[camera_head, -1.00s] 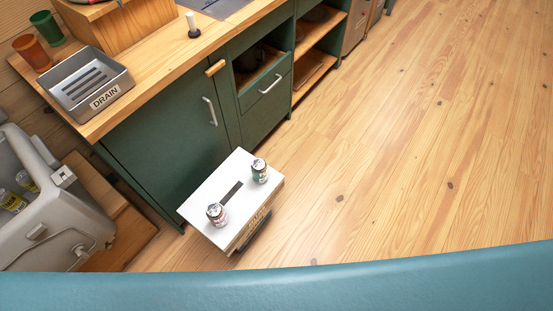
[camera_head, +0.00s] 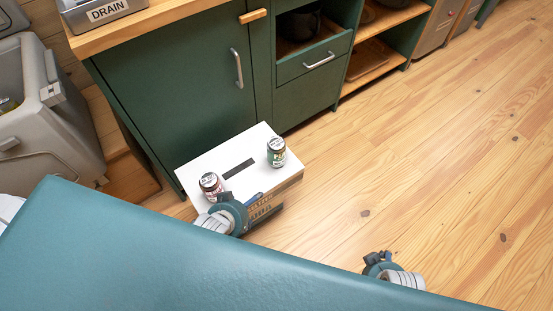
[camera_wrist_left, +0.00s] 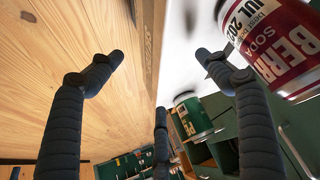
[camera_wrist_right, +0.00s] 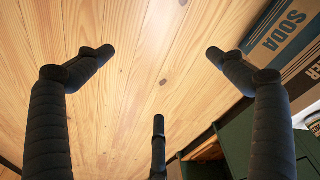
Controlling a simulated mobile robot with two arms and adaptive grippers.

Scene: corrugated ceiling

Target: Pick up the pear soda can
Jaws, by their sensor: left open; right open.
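A green can (camera_head: 276,152), its label too small to read fully, stands upright on the right part of a white-topped box (camera_head: 205,165). It also shows in the left wrist view (camera_wrist_left: 192,117), beyond the fingers. A red can (camera_head: 210,186) stands on the box's near left; in the left wrist view its label reads berry soda (camera_wrist_left: 275,45), close beside the right finger. My left gripper (camera_wrist_left: 160,57) is open and empty at the box's near edge, its fingers partly hidden in the head view. My right gripper (camera_wrist_right: 160,52) is open and empty over the floor, right of the box.
Green cabinets (camera_head: 180,90) stand behind the box. A grey cooler (camera_head: 45,110) is at the left, and a drain tray (camera_head: 100,12) sits on the counter. The wooden floor (camera_head: 430,170) to the right is clear. My teal body covers the bottom of the head view.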

